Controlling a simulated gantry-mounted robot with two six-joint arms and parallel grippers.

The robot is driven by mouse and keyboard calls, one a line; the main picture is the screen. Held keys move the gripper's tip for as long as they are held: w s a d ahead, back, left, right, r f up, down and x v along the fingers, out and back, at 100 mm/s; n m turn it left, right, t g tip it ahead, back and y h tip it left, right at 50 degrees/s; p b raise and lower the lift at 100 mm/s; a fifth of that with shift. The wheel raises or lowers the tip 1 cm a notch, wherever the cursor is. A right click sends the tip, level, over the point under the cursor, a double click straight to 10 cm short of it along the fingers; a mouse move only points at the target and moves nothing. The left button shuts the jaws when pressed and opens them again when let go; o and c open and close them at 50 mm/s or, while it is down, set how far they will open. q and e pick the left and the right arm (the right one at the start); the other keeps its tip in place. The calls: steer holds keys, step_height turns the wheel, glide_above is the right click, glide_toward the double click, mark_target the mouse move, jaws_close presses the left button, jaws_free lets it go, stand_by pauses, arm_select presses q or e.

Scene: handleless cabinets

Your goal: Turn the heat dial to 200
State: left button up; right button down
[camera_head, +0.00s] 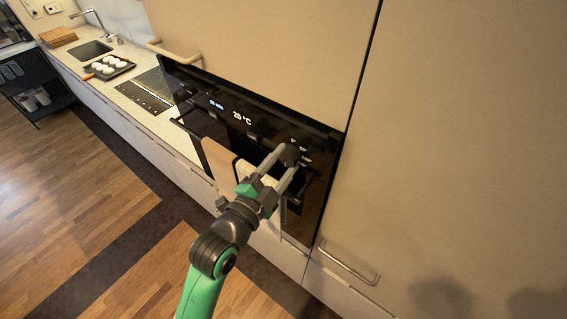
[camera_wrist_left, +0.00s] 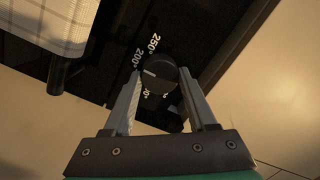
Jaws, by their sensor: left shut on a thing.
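The round black heat dial (camera_head: 290,155) sits on the right of the dark oven's control panel. My left gripper (camera_head: 284,160) reaches it from below, with a finger on either side, shut on the dial. In the left wrist view, the dial (camera_wrist_left: 160,72) sits between the fingertips of the left gripper (camera_wrist_left: 160,82). Its white mark points left, near the 200° label (camera_wrist_left: 139,57) and below the 250° label. The oven display (camera_head: 242,118) reads 20 °C. My right gripper is not in view.
A light cloth (camera_head: 218,160) hangs from the oven handle, left of my left gripper. A tall plain cabinet front (camera_head: 455,140) stands to the right. On the counter at back left are a cooktop (camera_head: 142,97), a tray with white round items (camera_head: 95,74) and a sink.

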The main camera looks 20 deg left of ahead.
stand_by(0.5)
arm_select(q)
steer(key=o, duration=1.4)
steer(key=shift+c, duration=0.2)
steer(key=shift+s, duration=0.1)
steer(key=s+a, duration=0.1)
steer(key=s, duration=1)
steer(key=shift+s+a+b, duration=0.2)
steer(key=shift+b, duration=0.2)
